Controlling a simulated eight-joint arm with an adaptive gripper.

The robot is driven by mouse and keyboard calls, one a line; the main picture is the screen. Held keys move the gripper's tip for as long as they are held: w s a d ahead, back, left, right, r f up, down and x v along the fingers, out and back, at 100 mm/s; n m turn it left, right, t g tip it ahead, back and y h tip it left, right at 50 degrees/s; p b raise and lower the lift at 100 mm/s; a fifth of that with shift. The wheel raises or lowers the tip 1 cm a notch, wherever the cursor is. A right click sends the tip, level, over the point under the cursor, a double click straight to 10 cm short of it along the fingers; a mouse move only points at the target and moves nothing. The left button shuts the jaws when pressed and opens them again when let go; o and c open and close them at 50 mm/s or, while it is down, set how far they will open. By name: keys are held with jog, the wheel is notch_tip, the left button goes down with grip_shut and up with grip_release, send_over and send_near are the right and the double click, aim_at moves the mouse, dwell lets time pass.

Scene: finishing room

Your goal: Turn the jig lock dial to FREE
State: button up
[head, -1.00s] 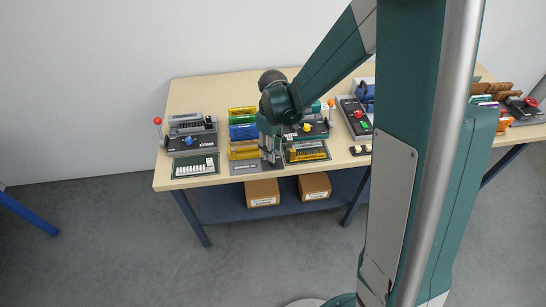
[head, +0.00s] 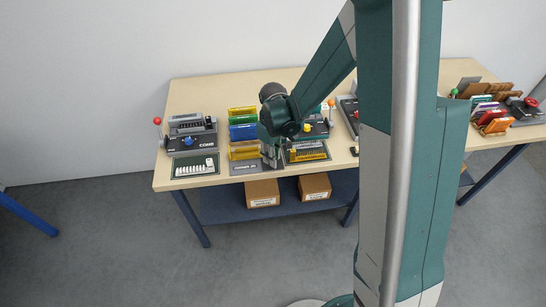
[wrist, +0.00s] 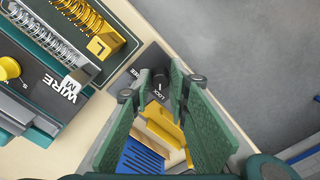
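The jig lock dial (wrist: 158,82) is a small dark knob on a dark plate (wrist: 137,66) at the bench's front edge. In the wrist view it sits between my fingertips. The word LOCK shows beside it, and another label, partly hidden, ends in what looks like REE. I cannot tell for certain where the dial points. My gripper (wrist: 161,74) is open, its green-padded fingers on either side of the dial with gaps; contact is not visible. In the head view my gripper (head: 271,164) is low over the grey plate (head: 243,168), and the dial is hidden.
Yellow and blue blocks (head: 243,132) stand behind the plate. The WIRE station (wrist: 70,92) with coils and a yellow knob (wrist: 8,68) is beside it. The COMB station (head: 192,143) with a red-ball lever is at left. Floor is open in front of the bench.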

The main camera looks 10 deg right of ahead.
jog(key=c, duration=0.4)
jog(key=shift+m, duration=0.4)
jog(key=m+b, duration=0.2)
jog(key=m, duration=0.1)
jog(key=shift+f, duration=0.1)
jog(key=m+b, duration=0.2)
jog(key=m, duration=0.2)
jog(key=shift+m, duration=0.3)
jog(key=m+b, duration=0.1)
jog(key=m, duration=0.3)
jog(key=shift+m+b, duration=0.3)
jog(key=m+b, duration=0.1)
jog(key=m, duration=0.4)
